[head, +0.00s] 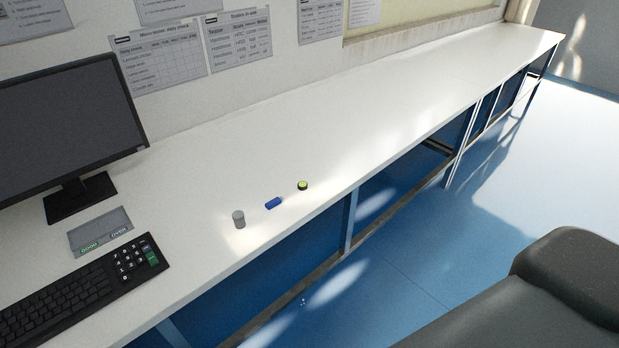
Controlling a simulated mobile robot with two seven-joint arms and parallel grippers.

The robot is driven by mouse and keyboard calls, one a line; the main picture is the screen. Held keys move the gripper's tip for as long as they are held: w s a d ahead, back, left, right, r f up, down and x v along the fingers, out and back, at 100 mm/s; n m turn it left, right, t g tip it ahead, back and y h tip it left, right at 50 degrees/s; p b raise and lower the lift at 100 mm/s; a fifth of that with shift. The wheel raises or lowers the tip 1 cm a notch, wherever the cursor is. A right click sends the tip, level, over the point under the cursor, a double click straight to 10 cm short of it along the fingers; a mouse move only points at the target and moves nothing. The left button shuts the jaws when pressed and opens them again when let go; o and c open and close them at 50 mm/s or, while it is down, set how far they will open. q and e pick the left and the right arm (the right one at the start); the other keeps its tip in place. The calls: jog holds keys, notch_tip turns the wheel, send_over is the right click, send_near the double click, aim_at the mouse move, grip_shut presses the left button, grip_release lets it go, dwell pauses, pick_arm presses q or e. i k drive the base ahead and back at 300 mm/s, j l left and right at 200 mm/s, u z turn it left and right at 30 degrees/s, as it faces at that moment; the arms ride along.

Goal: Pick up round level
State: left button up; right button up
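The round level (303,185) is a small dark disc with a yellow-green top. It sits flat on the white bench, near the front edge, in the head view. A small blue block (273,203) lies to its left, a short gap away. A grey cylinder (239,219) stands upright further left. Neither of my grippers shows in this view. Nothing covers the round level.
The white bench (360,114) runs from lower left to upper right and is clear right of the level. A dark padded thing (540,295) fills the lower right.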

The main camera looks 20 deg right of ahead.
aim_at(302, 186)
jog(key=i+l, duration=0.15)
jog(key=l, duration=0.25)
jog(key=i+l, duration=0.1)
jog(key=l, duration=0.3)
jog(key=i+l, duration=0.15)
jog(key=l, duration=0.25)
jog(key=i+l, duration=0.1)
jog(key=l, duration=0.35)
jog(key=i+l, duration=0.15)
jog(key=l, duration=0.25)
jog(key=i+l, duration=0.1)
jog(key=l, duration=0.3)
